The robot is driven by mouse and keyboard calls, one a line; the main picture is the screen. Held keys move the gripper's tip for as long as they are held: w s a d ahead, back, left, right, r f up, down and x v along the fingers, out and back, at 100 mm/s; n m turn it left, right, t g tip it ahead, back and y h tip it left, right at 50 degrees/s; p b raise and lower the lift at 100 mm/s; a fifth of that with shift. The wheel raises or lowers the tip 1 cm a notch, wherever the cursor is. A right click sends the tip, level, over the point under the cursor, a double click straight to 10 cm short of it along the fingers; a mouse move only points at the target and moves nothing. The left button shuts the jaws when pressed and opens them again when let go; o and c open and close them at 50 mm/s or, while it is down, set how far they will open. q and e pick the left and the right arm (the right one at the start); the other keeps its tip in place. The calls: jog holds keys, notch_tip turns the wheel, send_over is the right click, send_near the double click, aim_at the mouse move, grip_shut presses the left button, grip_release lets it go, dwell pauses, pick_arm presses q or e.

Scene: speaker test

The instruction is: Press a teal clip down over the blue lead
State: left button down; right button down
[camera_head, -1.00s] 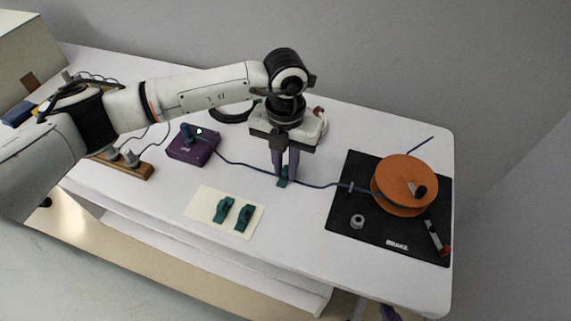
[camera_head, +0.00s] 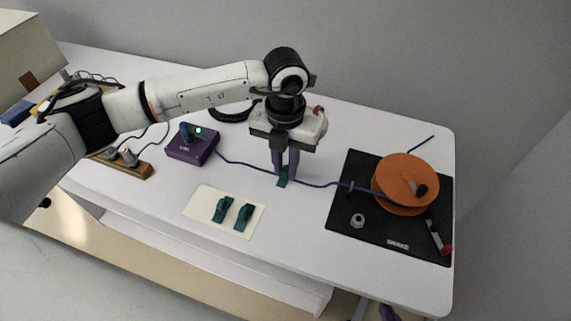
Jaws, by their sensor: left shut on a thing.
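My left gripper (camera_head: 285,172) points down at the middle of the table, shut on a teal clip (camera_head: 282,182). The clip is at the blue lead (camera_head: 318,184), low at the table top; I cannot tell whether it is fully seated over the lead. The lead runs from a purple box (camera_head: 190,148) on the left to an orange reel (camera_head: 400,180) on the right. Two more teal clips (camera_head: 222,209) (camera_head: 243,217) lie on a cream card (camera_head: 203,196). A purple tip of my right gripper (camera_head: 389,313) shows at the bottom edge; its jaws are unclear.
The reel stands on a black mat (camera_head: 345,222) with a grey knob-like piece (camera_head: 357,221) and a red-tipped tool (camera_head: 436,237). A wooden power strip (camera_head: 135,168) with plugs is at the left. The table is clear between card and mat.

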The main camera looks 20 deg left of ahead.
aim_at(286, 168)
pick_arm(q)
jog(key=shift+f+b, duration=0.4)
dwell(0.7)
dwell(0.3)
jog(key=c, duration=1.6)
grip_release()
jog(key=shift+r+p, duration=2.4)
jog(key=shift+r, duration=1.4)
